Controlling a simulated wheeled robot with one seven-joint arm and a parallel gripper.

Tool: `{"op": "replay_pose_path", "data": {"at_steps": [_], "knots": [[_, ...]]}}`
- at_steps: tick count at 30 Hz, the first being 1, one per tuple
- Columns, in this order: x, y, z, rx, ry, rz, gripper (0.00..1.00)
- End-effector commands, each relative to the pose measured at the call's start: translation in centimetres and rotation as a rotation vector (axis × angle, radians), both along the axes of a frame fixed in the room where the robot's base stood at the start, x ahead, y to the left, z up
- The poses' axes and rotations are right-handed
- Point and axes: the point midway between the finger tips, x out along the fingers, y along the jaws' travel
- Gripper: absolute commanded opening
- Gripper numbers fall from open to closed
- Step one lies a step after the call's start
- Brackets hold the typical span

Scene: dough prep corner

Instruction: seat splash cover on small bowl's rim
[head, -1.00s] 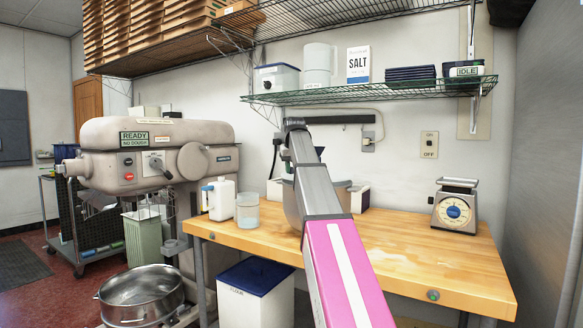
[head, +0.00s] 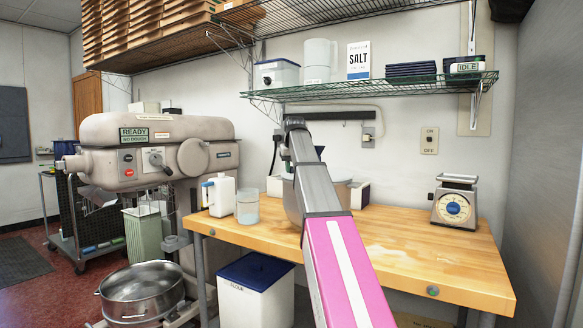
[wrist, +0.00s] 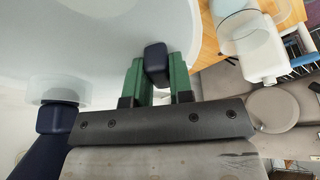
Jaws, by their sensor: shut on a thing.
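In the wrist view, the green fingers of my gripper (wrist: 156,82) are shut on a dark navy tab (wrist: 155,56). The tab is at the edge of a large pale sheet, which looks like the splash cover (wrist: 90,35). In the head view my arm hides the gripper and I cannot make out the cover. A steel bowl (head: 338,192), probably the small bowl, stands on the bench behind my arm, mostly hidden. I cannot tell whether the cover touches its rim.
A white jug (head: 219,195) and a clear container (head: 247,206) stand left of the bowl on the wooden bench (head: 420,240). A scale (head: 455,203) stands at the right. A wire shelf (head: 400,84) hangs above. The bench's right middle is clear.

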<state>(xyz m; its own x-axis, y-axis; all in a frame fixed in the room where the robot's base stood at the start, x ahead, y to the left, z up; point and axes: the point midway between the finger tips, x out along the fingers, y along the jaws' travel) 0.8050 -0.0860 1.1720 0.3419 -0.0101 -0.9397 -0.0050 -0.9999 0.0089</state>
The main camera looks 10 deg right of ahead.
Motion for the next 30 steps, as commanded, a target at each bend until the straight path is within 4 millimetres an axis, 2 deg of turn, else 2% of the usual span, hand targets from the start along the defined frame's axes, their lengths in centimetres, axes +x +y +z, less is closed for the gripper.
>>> {"op": "replay_pose_path", "data": {"at_steps": [6, 7, 9, 20, 30], "knots": [[0.0, 0.0, -0.3, -0.001, -0.001, 0.000, 0.00], [0.0, 0.0, -0.3, -0.001, -0.001, 0.001, 0.27], [0.0, 0.0, -0.3, -0.001, -0.001, 0.000, 0.50], [-0.1, 0.0, -0.3, 0.001, 0.001, 0.000, 0.51], [-0.7, 0.0, 1.7, 0.000, 0.000, 0.000, 0.51]]}}
